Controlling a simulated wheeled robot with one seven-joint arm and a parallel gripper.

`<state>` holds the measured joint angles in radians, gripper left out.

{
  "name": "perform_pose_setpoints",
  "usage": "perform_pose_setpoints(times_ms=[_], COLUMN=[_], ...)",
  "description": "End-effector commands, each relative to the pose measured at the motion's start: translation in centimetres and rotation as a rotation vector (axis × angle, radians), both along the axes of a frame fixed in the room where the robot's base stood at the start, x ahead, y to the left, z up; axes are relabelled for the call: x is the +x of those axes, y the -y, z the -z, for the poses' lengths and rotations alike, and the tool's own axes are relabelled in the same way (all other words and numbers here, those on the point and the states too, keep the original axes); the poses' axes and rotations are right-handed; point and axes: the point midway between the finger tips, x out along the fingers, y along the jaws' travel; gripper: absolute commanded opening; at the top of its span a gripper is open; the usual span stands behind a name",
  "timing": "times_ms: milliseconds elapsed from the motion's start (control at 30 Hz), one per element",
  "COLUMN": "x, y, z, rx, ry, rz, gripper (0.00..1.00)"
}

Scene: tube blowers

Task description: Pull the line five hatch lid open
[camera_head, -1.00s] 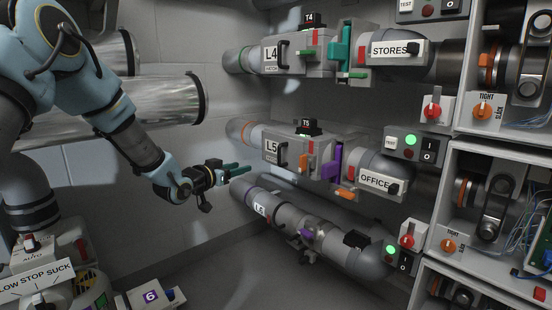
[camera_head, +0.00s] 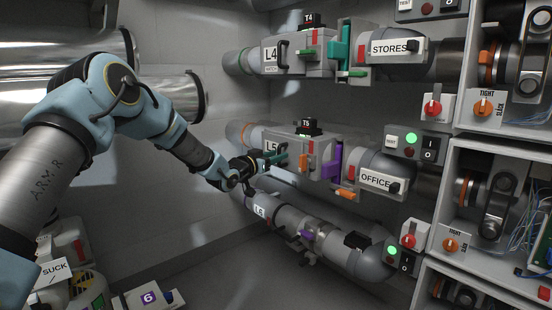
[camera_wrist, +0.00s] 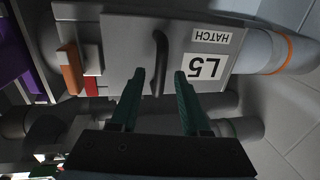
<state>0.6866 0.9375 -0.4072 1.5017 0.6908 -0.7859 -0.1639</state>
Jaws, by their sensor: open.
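The grey line five hatch box (camera_head: 290,146), marked L5, sits on the middle pipe in the head view. Its lid (camera_wrist: 120,45) shows upside down in the wrist view, with the HATCH label and a black bar handle (camera_wrist: 158,45). My gripper (camera_head: 280,153) is at the front of this lid and covers the handle in the head view. In the wrist view its two green fingers (camera_wrist: 160,73) are open, one on each side of the handle's lower part, with gaps to both. An orange lever (camera_wrist: 70,68) and a red piece (camera_wrist: 91,83) sit beside the lid.
The line four pipe with its hatch (camera_head: 285,58) runs above, and the L6 pipe (camera_head: 285,215) runs close below my gripper. A purple plate (camera_head: 331,162) and the OFFICE elbow (camera_head: 372,168) are to the right.

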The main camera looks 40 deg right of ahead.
Motion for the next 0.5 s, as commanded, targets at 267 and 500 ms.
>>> perform_pose_setpoints(times_ms=[267, 500], x=[0.0, 0.01], y=[0.19, 0.17], z=[0.01, 0.0], rx=[0.001, 0.001], ry=[0.0, 0.0], rz=[0.0, 0.0], gripper=[0.46, 0.22])
